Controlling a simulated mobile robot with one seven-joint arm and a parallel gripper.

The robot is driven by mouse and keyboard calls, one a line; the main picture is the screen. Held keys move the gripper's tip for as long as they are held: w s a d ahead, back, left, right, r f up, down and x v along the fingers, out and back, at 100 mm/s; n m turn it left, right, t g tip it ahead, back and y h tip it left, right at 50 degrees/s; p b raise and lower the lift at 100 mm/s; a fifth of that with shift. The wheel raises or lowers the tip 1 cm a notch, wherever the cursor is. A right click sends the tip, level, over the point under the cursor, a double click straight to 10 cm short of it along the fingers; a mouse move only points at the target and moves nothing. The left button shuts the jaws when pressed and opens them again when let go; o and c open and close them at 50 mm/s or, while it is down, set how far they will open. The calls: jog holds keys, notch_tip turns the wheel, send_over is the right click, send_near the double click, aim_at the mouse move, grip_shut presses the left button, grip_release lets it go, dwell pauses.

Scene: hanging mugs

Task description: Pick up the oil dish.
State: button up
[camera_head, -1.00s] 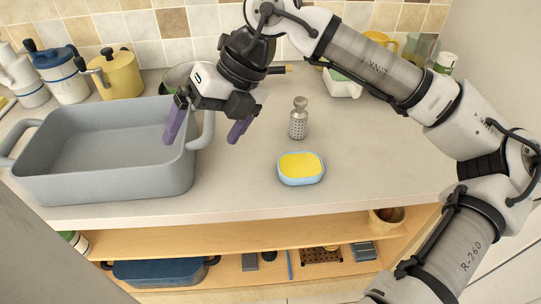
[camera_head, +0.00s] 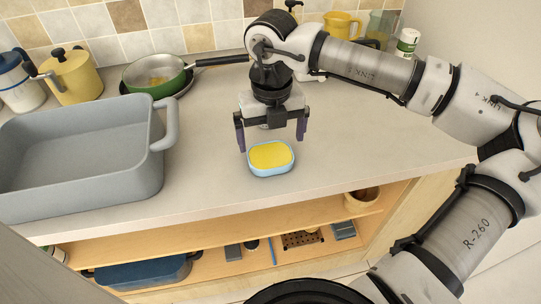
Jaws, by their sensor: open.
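The oil dish (camera_head: 271,158) is a small light-blue oval dish with a yellow filling. It sits flat near the front edge of the counter. My gripper (camera_head: 271,142) points down with its two purple fingers apart and nothing held between them. The fingers show just above and behind the dish in the picture, one toward its left side and one toward its right. I cannot tell whether a finger touches the dish or how high the fingertips are.
A large grey roasting pan (camera_head: 150,185) stands at the left, its handle toward my gripper. A green frying pan (camera_head: 155,76) with a dark handle is behind. A yellow pot (camera_head: 70,75) and yellow pitcher (camera_head: 342,25) are farther back. The counter (camera_head: 390,145) to the right is clear.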

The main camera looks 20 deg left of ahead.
aim_at(271, 155)
notch_tip(271, 155, down, 5)
jog(key=shift+s+f+p, duration=0.1)
jog(key=shift+s+p, duration=0.05)
jog(key=shift+p, duration=0.75)
jog(key=c, duration=0.9)
jog(key=shift+r, duration=0.25)
